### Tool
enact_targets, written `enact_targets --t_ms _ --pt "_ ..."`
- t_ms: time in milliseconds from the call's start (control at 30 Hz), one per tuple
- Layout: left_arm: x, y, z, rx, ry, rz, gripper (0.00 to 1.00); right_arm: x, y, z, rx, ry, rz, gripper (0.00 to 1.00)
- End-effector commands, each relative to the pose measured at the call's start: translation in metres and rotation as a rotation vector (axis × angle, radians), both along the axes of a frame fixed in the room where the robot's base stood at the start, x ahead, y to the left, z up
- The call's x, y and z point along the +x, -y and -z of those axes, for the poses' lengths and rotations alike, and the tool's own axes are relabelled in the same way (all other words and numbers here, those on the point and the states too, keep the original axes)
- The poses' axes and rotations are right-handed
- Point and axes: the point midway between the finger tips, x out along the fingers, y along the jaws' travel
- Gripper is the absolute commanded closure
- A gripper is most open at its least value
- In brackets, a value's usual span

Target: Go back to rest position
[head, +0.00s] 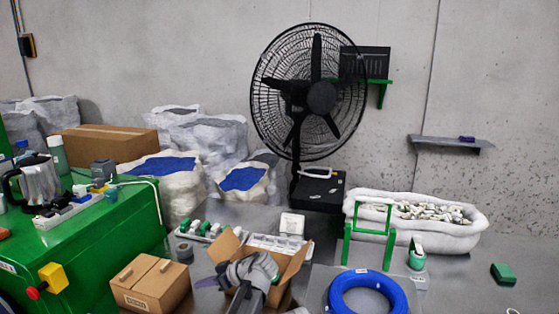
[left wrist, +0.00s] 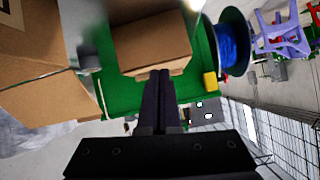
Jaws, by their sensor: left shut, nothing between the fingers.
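The blue cable (head: 368,293) lies coiled on a grey surface at the lower right of the head view, cut by the bottom edge. My left gripper (head: 222,281) shows at the bottom middle, in front of the open cardboard box and apart from the cable. In the left wrist view its two dark fingers (left wrist: 160,80) lie together with nothing between them. My right gripper is in neither view.
An open cardboard box (head: 287,268) stands behind my left gripper. A closed box (head: 150,284) and a green workbench (head: 110,238) are at left. A green frame (head: 347,246) stands behind the cable. A large fan (head: 308,95) stands by the wall.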

Motion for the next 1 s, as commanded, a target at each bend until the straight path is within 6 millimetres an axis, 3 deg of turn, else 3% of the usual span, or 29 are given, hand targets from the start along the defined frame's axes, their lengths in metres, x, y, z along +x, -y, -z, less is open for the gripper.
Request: enact_targets --t_ms 367,600,1000 --pt "-0.063 -0.008 0.054 -0.236 -0.367 0.212 1.0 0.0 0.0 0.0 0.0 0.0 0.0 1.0" --pt "-0.118 0.01 0.09 -0.471 -0.619 0.532 1.0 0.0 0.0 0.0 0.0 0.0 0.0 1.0" --pt "-0.169 0.047 0.106 -0.675 -0.731 0.98 1.0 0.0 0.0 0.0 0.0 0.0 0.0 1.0"
